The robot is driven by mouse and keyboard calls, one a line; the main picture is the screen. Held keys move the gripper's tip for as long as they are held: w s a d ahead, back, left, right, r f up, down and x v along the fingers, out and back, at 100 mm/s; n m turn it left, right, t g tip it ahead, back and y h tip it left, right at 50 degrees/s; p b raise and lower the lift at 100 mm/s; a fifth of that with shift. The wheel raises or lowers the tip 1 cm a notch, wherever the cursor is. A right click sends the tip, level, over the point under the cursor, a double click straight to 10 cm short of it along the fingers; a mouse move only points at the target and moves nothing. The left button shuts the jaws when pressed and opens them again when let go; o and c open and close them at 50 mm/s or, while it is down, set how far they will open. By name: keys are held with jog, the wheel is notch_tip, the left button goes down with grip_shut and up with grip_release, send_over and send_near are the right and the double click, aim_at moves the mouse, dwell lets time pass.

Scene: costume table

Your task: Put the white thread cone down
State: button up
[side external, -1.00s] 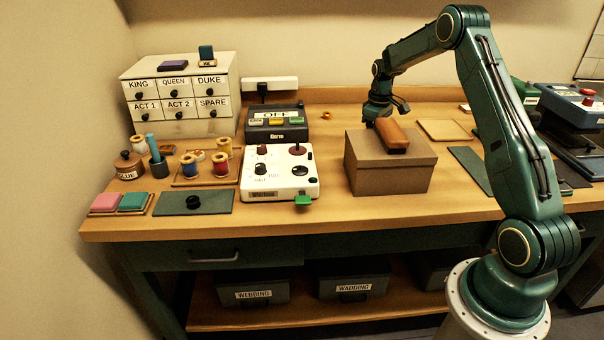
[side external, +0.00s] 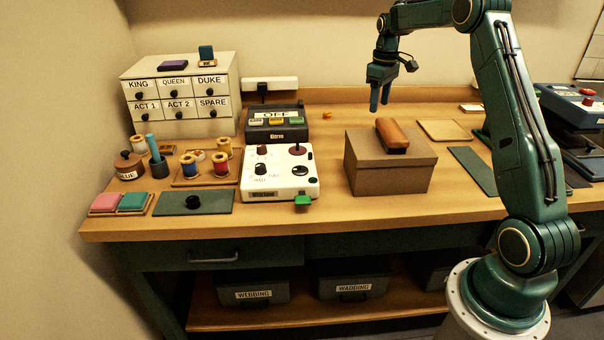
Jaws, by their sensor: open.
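My gripper (side external: 380,100) hangs open with its fingers pointing down, above the back of the table. Nothing shows between the fingers. I cannot make out a white thread cone for certain. A pale spool (side external: 138,144) stands at the back left, behind the glue pot (side external: 129,165), far from my gripper. The area behind the brown box (side external: 390,175) is hidden.
A tray of colored spools (side external: 205,180), a white control box (side external: 280,178) and a drawer cabinet (side external: 180,95) fill the left. A wooden board (side external: 444,130) lies to the right.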

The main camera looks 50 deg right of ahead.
jog(key=shift+r, duration=0.35)
dwell(0.4)
jog(key=s+a+r+t, duration=0.1)
jog(key=s+a+r, duration=0.4)
jog(key=a, duration=0.5)
jog(key=s+a+r+t, duration=0.1)
jog(key=s+a+r, duration=0.1)
jog(key=a+r, duration=0.6)
jog(key=s+a+f+t, duration=0.1)
jog(key=s+a+f, duration=0.1)
jog(key=s+a, duration=0.5)
jog(key=s+a+f+t, duration=0.2)
jog(key=s+a, duration=0.6)
jog(key=s, duration=0.4)
jog(key=shift+s+a+m+t, duration=0.15)
jog(key=shift+s+m+t, duration=0.15)
jog(key=shift+s, duration=0.05)
jog(key=shift+w, duration=0.1)
